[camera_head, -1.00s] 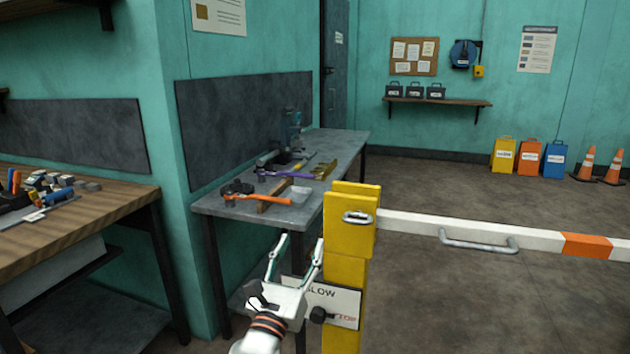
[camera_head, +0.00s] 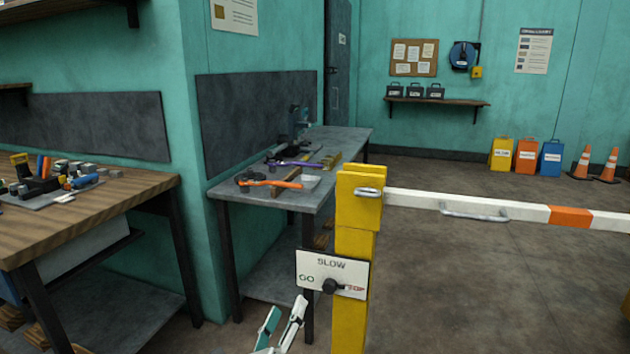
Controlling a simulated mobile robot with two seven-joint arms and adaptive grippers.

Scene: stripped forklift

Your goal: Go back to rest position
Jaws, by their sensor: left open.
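My left gripper (camera_head: 281,325) shows at the bottom edge of the head view, with its two fingers pointing up and apart, open and empty. It is left of the yellow barrier post (camera_head: 352,290) and below the white sign plate (camera_head: 318,264) with a black knob, and it appears apart from both. Most of the left arm is cut off by the bottom edge. My right gripper is not in the picture.
A white barrier arm (camera_head: 510,211) with an orange band runs right from the post. A grey workbench (camera_head: 330,140) with tools stands behind it at left. A wooden bench (camera_head: 100,208) is at far left. Open floor (camera_head: 470,290) lies at right.

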